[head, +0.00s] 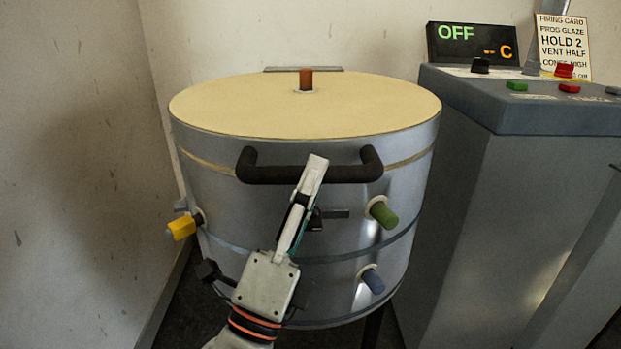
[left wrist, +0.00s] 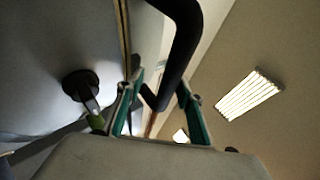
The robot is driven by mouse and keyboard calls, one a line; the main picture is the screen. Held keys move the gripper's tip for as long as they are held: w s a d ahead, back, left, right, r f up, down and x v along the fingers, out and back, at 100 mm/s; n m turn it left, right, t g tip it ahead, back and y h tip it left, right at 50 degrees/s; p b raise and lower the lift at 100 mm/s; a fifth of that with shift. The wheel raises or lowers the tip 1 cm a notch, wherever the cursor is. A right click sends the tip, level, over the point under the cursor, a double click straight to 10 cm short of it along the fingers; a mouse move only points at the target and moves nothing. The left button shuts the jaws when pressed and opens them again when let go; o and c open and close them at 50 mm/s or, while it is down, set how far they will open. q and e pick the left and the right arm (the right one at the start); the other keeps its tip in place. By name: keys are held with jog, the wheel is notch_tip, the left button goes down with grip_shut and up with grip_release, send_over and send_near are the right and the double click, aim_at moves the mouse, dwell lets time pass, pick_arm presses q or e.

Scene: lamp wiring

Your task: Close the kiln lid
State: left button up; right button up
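The round kiln (head: 330,240) has a grey metal body. Its lid (head: 300,105), with a cream top, lies level on the body, with a thin pale seam between them. A black bar handle (head: 260,174) is on the lid's front; it also shows in the left wrist view (left wrist: 181,60). My left gripper (head: 315,165) is at the middle of the handle, its upper finger overlapping the bar. In the left wrist view its teal-edged fingers (left wrist: 161,85) stand apart with the bar between them, and a gap shows beside the bar. Contact is unclear. My right gripper is out of view.
A brown plug (head: 306,79) stands on the lid. Yellow (head: 182,227), green (head: 383,214) and blue (head: 373,281) plugs stick out of the body. A grey control cabinet (head: 520,110) stands close on the right; its display (head: 470,43) reads OFF. A wall is at left.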

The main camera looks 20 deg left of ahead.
pick_arm(q)
jog(key=shift+r, duration=0.2)
jog(key=v, duration=1.2)
